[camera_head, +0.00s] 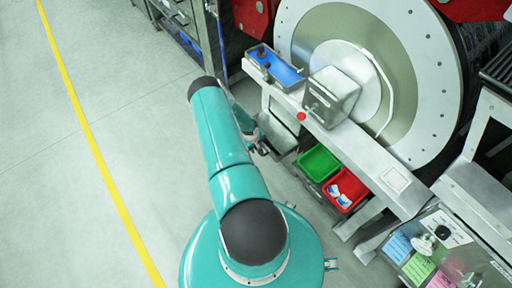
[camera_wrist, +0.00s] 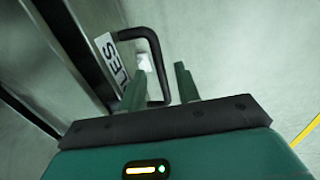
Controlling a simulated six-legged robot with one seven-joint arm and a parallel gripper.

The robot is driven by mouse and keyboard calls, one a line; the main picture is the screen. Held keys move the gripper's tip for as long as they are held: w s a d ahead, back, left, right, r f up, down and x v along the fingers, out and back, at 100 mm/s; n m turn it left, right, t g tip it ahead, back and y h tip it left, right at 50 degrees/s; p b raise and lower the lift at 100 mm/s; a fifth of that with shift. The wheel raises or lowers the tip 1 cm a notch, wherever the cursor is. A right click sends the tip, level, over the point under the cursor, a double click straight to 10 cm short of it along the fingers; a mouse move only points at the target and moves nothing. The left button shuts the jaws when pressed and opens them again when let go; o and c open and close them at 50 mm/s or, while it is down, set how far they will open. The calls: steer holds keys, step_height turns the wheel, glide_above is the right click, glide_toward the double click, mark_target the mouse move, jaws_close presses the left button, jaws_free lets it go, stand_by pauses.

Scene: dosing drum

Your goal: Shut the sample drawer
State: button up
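The sample drawer's front (camera_wrist: 75,45) stands at the left of the wrist view, a grey metal panel with a white label (camera_wrist: 108,60) whose visible letters end in "LES". Its black U-shaped handle (camera_wrist: 156,57) sticks out to the right. My gripper (camera_wrist: 160,85) is open, its two green fingers on either side of the handle's bar, with a gap visible at the right finger. Contact at the left finger is unclear. In the head view my gripper (camera_head: 262,146) is low beside the machine, partly hidden by my arm. How far the drawer stands out is hard to tell.
A large drum (camera_head: 345,55) stands behind a metal beam with a blue-lined tray (camera_head: 276,66). Green (camera_head: 318,163) and red (camera_head: 347,189) bins sit below. A panel with coloured notes (camera_head: 425,250) is at lower right. Open floor with a yellow line (camera_head: 95,145) lies left.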

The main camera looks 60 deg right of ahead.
jaws_close()
steer(key=shift+s+d, duration=0.3)
steer(key=shift+d, duration=0.25)
steer(key=shift+s+d, duration=0.3)
steer(key=shift+d, duration=0.25)
jaws_free()
step_height(320, 180, up, 14)
steer(key=w+a, duration=0.1)
steer(key=a, duration=0.1)
steer(key=shift+a+f, duration=0.15)
steer(key=shift+f, duration=0.05)
steer(key=shift+w, duration=0.15)
